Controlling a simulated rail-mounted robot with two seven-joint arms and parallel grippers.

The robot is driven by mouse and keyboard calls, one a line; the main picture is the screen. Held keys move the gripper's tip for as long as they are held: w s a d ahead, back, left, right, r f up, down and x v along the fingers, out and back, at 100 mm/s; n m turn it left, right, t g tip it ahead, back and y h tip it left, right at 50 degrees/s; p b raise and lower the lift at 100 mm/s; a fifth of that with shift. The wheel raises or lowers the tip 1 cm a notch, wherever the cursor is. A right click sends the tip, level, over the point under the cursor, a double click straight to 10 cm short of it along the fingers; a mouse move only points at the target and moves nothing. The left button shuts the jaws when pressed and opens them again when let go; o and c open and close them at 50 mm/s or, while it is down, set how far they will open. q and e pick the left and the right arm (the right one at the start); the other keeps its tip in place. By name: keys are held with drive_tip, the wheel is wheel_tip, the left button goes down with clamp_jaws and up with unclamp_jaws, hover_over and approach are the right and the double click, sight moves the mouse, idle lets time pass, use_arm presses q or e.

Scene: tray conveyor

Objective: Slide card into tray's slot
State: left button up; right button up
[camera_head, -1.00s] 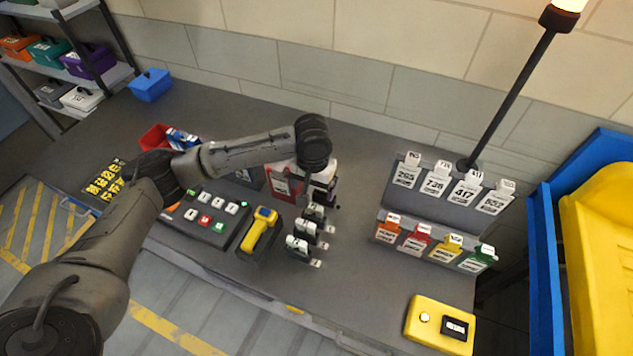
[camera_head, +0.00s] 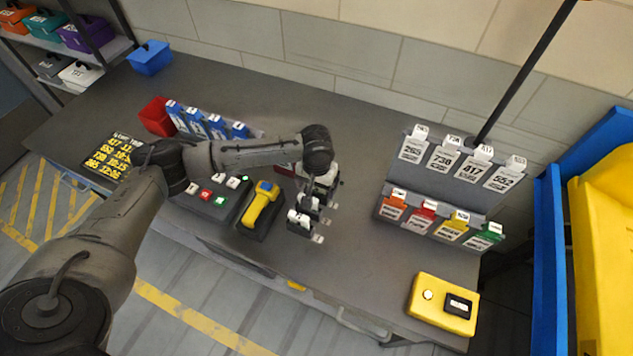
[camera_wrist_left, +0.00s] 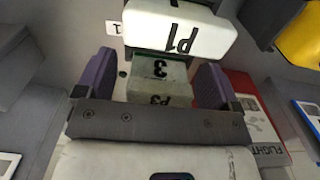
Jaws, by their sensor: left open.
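My left gripper (camera_wrist_left: 152,85) is open in the left wrist view, with one purple finger on each side of a grey-green block marked P3 (camera_wrist_left: 160,92). I cannot tell whether the fingers touch it. A white block marked P1 (camera_wrist_left: 178,28) stands just beyond. In the head view my left wrist hangs over the row of small holders (camera_head: 303,222) and mostly hides the gripper. White number cards (camera_head: 441,158) and coloured cards (camera_head: 454,226) stand in a two-tier rack. Blue cards (camera_head: 194,122) stand at the left. I cannot tell which card or tray slot is meant. My right gripper is not in view.
A yellow scanner (camera_head: 262,204) and a button panel (camera_head: 212,197) lie left of the holders. A yellow box (camera_head: 442,305) sits at the front right. A yellow tray (camera_head: 603,250) stands in a blue frame at the right edge. A red bin (camera_head: 156,117) is at the left.

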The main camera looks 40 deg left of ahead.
use_arm(q)
drive_tip(key=shift+c, duration=0.4)
drive_tip(key=c, duration=0.9)
drive_tip(key=shift+r+p, duration=0.25)
drive_tip(key=shift+p, duration=0.05)
drive_tip(key=shift+r+p, duration=1.05)
drive_tip(key=shift+p, duration=0.4)
drive_tip(key=shift+r+p, duration=0.5)
drive_tip(key=shift+p, duration=0.2)
drive_tip(key=shift+r+p, duration=0.8)
drive_tip(key=shift+p, duration=0.3)
